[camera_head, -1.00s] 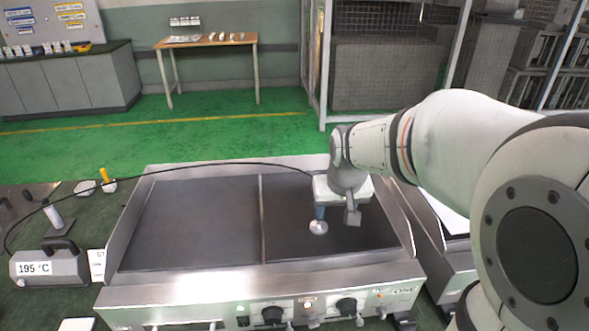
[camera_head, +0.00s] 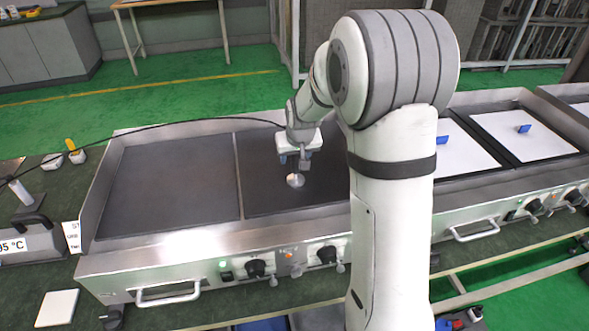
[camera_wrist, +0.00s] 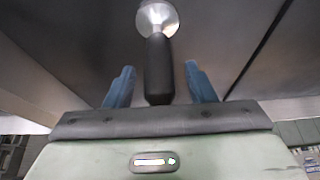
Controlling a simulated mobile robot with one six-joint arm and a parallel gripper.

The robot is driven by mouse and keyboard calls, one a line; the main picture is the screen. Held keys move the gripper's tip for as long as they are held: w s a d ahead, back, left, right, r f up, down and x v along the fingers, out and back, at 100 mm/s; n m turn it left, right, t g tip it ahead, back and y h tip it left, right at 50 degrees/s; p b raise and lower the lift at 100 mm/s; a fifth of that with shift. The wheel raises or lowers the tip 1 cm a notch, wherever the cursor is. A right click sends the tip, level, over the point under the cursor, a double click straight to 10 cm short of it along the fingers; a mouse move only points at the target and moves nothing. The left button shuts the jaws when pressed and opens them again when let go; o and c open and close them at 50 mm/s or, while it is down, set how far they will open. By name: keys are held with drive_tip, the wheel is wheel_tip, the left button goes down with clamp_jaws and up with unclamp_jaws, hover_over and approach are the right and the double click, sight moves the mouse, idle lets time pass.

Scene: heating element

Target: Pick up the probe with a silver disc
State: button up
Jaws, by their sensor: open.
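The probe with a silver disc (camera_head: 295,180) stands on the right dark plate of the griddle (camera_head: 200,222), disc down. In the wrist view its silver disc (camera_wrist: 157,18) is at the top and its black handle (camera_wrist: 158,70) points down to the gripper. My gripper (camera_head: 290,158) is right at the handle, above the plate. In the wrist view my gripper (camera_wrist: 160,75) has its two blue fingers apart, one on each side of the handle, with gaps on both sides. In the head view the handle is mostly hidden by the gripper.
A black cable (camera_head: 150,127) runs from the gripper area left toward a grey meter (camera_head: 30,238). A yellow-handled item (camera_head: 75,152) stands left of the griddle. A second appliance with white plates (camera_head: 535,135) and blue handles is at right. The left plate (camera_head: 165,187) is clear.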

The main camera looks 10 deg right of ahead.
drive_tip(key=shift+w+f, duration=0.1)
drive_tip(key=shift+f, duration=0.25)
drive_tip(key=shift+c, duration=0.2)
clamp_jaws()
